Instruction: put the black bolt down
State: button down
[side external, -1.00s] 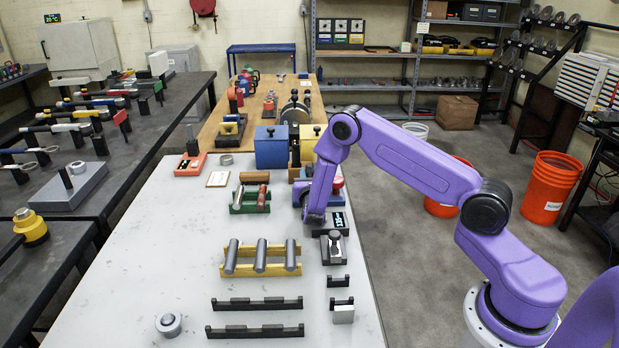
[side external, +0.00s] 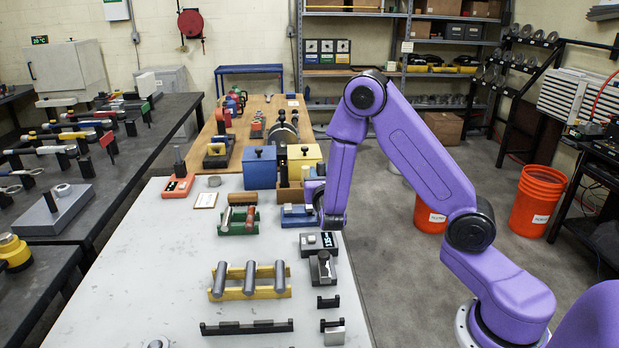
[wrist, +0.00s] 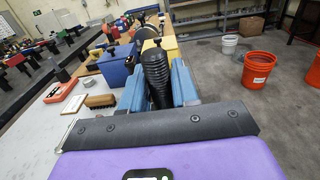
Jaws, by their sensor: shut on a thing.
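The black bolt (wrist: 157,82) shows in the wrist view as a dark, ribbed, threaded shaft standing up between two blue fingers. My gripper (wrist: 158,76) is shut on it, with one finger on each side. The bolt's lower end is hidden behind the dark edge of my gripper body. In the side view my purple wrist (side external: 333,205) is over the right edge of the pale table (side external: 140,270), near the blue fixture.
A blue box (side external: 259,168) and a yellow box (side external: 304,160) stand behind my wrist. The table's left front is mostly clear.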

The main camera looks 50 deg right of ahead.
jog(key=s+a+r+n+t+y, duration=0.2)
jog(key=s+a+y, duration=0.1)
jog(key=a, duration=0.3)
jog(key=s+a+r+n+t+y, duration=0.1)
jog(key=s+a+n+t+y, duration=0.1)
jog(key=a, duration=0.4)
jog(key=s+n+y, duration=0.1)
jog(key=y, duration=0.1)
jog(key=shift+s+a+r+n+y, duration=0.15)
jog(key=shift+a+r+n+y, duration=0.15)
jog(key=shift+a+r, duration=0.1)
jog(key=shift+d, duration=0.1)
jog(key=m+g+h, duration=0.3)
jog(key=m+h, duration=0.2)
jog(key=h, duration=0.2)
send_near(323, 171)
jog(key=x, duration=0.7)
jog(key=shift+w+d, duration=0.2)
jog(key=shift+d, duration=0.05)
jog(key=shift+d+m+g+h, duration=0.3)
jog(key=shift+d+g, duration=0.2)
jog(key=shift+d, duration=0.15)
jog(key=shift+f, duration=0.1)
